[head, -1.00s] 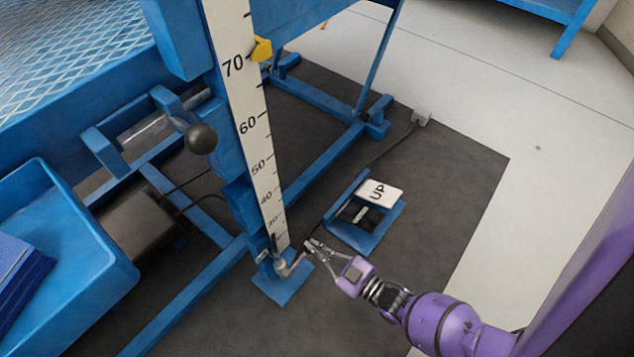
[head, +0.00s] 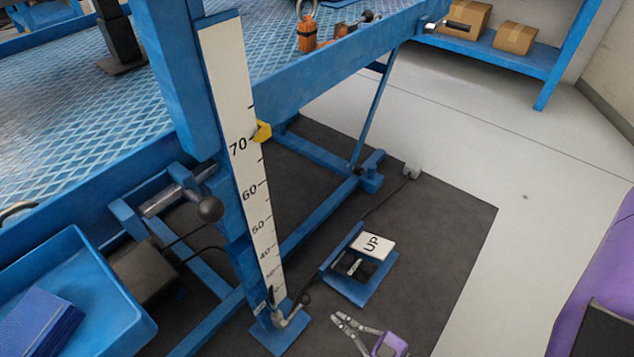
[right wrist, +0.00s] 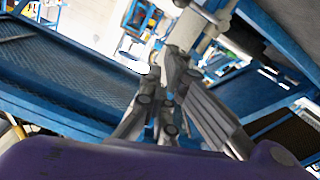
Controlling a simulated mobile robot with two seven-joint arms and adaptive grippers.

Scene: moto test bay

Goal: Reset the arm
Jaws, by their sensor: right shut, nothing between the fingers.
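My right gripper (head: 336,319) is low at the bottom edge of the head view, over the dark mat. It is shut and empty, pointing left, and most of its purple arm is cut off by the frame. It stands apart from the small crank handle (head: 289,316) at the foot of the blue lift post, to its left. In the right wrist view the grey finger linkage (right wrist: 165,105) fills the middle, with nothing held. My left gripper is in neither view.
A scale strip (head: 243,150) with a yellow pointer (head: 262,132) runs up the post. A pedal marked UP (head: 372,243) stands on the mat. A blue tray (head: 118,322) is at lower left. Cardboard boxes (head: 514,37) sit on a back shelf. Pale floor at right is clear.

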